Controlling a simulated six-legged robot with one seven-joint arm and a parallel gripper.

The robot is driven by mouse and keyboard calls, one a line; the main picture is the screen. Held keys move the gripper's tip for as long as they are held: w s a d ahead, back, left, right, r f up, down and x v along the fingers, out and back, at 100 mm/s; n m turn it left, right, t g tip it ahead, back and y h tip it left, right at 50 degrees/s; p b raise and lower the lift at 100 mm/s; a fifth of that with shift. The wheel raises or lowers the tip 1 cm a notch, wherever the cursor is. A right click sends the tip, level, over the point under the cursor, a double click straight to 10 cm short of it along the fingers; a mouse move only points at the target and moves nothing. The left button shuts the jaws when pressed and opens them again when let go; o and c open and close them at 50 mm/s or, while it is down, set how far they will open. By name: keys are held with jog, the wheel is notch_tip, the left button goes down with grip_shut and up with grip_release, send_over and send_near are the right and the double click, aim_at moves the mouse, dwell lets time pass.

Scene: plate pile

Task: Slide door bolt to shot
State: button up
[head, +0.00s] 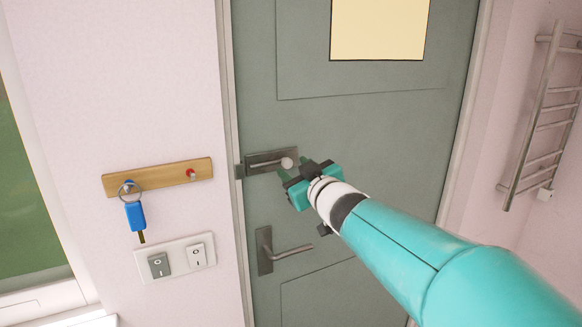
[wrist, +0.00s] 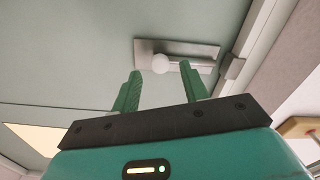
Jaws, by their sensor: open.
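The door bolt (head: 267,161) is a dark metal plate and bar with a pale round knob (head: 287,163) near its right end, mounted on a grey-green door (head: 350,140). Its keeper (head: 240,171) is on the door frame to the left. The wrist view also shows the bolt (wrist: 205,51) and its knob (wrist: 161,63). My gripper (head: 294,173) is close to the knob, at its lower right in the head view. In the wrist view its two green fingers (wrist: 162,90) are apart, with the knob beyond their tips and nothing visible between them.
A lever handle (head: 285,249) is on the door below the bolt. On the left wall are a wooden key rack (head: 158,177) with a blue-tagged key (head: 135,214) and a switch plate (head: 175,259). A towel rail (head: 545,120) is on the right wall.

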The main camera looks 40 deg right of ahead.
aim_at(286, 162)
jog(key=shift+x, duration=1.1)
grip_shut()
